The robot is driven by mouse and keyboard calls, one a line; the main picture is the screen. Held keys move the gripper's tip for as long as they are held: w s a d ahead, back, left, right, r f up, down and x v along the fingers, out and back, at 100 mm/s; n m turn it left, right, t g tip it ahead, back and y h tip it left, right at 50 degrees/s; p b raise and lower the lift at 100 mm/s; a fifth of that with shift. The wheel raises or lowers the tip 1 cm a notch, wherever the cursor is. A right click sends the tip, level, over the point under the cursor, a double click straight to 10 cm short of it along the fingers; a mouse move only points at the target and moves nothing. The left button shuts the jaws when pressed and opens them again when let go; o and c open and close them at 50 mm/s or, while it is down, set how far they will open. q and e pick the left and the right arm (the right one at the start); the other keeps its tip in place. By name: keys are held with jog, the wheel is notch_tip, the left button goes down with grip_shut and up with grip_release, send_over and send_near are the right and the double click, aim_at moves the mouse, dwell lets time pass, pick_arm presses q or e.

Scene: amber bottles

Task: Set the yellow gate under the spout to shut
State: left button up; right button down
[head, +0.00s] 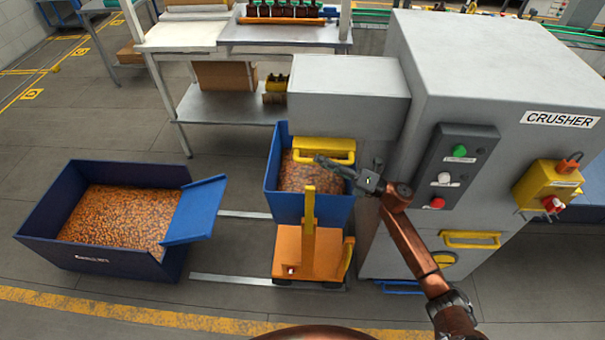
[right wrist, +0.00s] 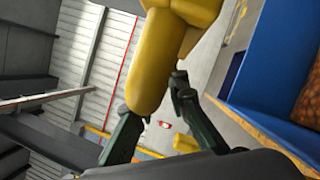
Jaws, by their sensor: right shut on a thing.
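The yellow gate (head: 328,144) sits at the lower front edge of the grey spout box, with a yellow bar handle along its front. My right gripper (head: 322,162) reaches in from the right and is shut on this handle. In the right wrist view the thick yellow bar (right wrist: 153,65) lies between the dark fingers (right wrist: 157,98). I cannot tell how far the gate is slid across the spout opening, which is hidden from above. My left gripper is not in view.
A blue bin (head: 312,208) of brown pieces stands under the spout, with an orange cart (head: 310,255) in front. A larger dark blue bin (head: 135,262) stands left. The grey crusher (head: 480,55) is on the right. A shelf table (head: 235,105) stands behind.

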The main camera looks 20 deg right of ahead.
jog(key=shift+w+d+r, duration=0.1)
jog(key=shift+w+d, duration=0.1)
jog(key=shift+d, duration=0.05)
jog(key=c, duration=1.9)
grip_release()
jog(key=shift+w, duration=0.1)
jog(key=shift+a, duration=0.1)
